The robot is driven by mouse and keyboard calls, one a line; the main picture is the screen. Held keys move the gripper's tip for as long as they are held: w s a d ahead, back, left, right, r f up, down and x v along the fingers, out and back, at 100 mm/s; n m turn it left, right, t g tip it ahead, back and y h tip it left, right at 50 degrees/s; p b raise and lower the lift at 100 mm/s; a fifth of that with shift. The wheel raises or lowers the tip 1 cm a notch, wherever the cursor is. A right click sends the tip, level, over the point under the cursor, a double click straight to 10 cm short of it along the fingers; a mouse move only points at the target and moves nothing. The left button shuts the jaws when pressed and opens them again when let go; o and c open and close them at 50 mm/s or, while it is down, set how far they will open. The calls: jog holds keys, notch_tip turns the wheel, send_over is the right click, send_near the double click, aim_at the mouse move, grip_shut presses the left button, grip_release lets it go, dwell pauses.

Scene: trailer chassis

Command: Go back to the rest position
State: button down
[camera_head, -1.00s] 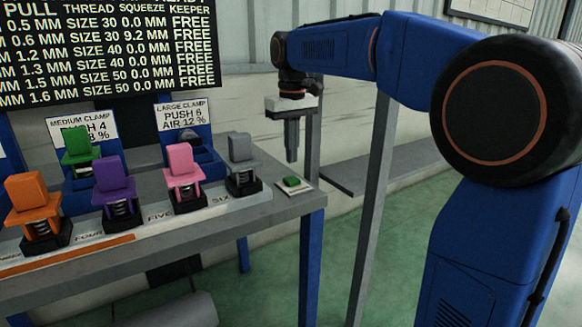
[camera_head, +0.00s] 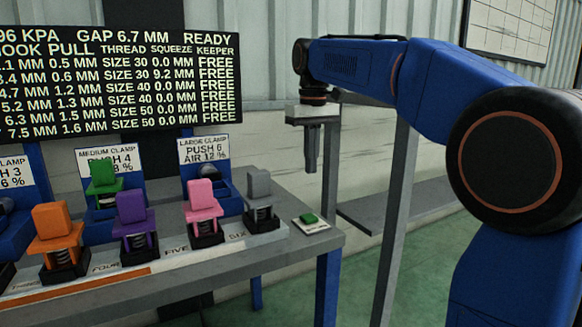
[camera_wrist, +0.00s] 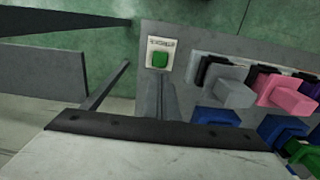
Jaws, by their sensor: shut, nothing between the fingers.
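The button also shows in the head view (camera_head: 309,218) at the bench's right corner, apart from the gripper.
Clamps stand in a row on the bench: grey (camera_head: 259,195), pink (camera_head: 203,208), purple (camera_head: 135,222) and orange (camera_head: 57,240), with a green one (camera_head: 103,183) behind. A black display board (camera_head: 120,80) hangs at the back left. Grey posts (camera_head: 397,220) stand right of the bench.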

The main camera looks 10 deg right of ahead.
jog(key=s+d+f+m+t, duration=0.1)
jog(key=s+d+f+t, duration=0.1)
jog(key=s+f, duration=1.1)
jog(key=s+d+f+m+t, duration=0.2)
jog(key=s+d+f, duration=0.3)
jog(key=s+f, duration=0.9)
jog(key=s, duration=0.4)
jog(key=shift+f+t, duration=0.25)
jog(key=shift+t, duration=0.05)
jog(key=shift+a, duration=0.2)
